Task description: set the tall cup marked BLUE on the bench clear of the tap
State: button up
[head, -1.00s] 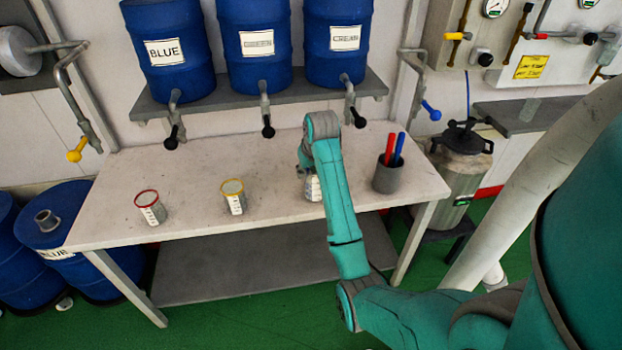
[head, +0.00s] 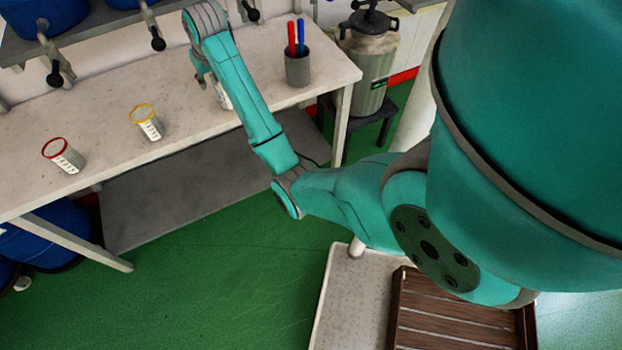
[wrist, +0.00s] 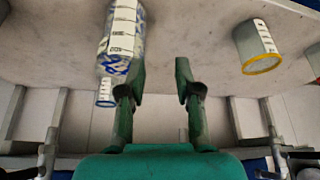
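In the wrist view, a tall clear cup (wrist: 121,38) with a white graduated strip and blue marks stands beside my left-hand finger. A smaller clear, marked shape (wrist: 105,92) shows just below it; I cannot tell whether it is a separate cup. My gripper (wrist: 158,78) is open, with nothing seen between its fingers. In the head view, a pale marked cup (head: 222,97) shows on the bench (head: 190,115), partly hidden by my arm. No BLUE marking can be read on it. The nearest black-handled tap (head: 250,12) is above and behind it.
A yellow-rimmed cup (head: 146,122) and a red-rimmed cup (head: 64,155) stand on the bench to the left. A grey holder (head: 298,69) with red and blue sticks stands to the right. A slatted wooden tray (head: 395,305) lies on a pale surface in front.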

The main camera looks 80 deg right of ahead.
jog(key=s+a+f+n+t, duration=0.1)
jog(key=s+a+f+t, duration=0.1)
jog(key=a+f, duration=1.2)
jog(key=s+a+f+n+t, duration=0.25)
jog(key=s+a+f, duration=0.45)
jog(key=s+a, duration=0.45)
jog(key=s+a+r+n+t, duration=0.2)
jog(key=s+a+r+t, duration=0.15)
jog(key=s+a, duration=0.9)
jog(key=s+a+r+n+t+y, duration=0.1)
jog(key=s+a+r+t+y, duration=0.1)
jog(key=s+r, duration=1)
jog(key=shift+s+a+r+t+y, duration=0.3)
jog(key=shift+s+a+r+y, duration=0.1)
jog(key=shift+s+a, duration=0.35)
jog(key=shift+w+n, duration=0.15)
jog(key=shift+n, duration=0.1)
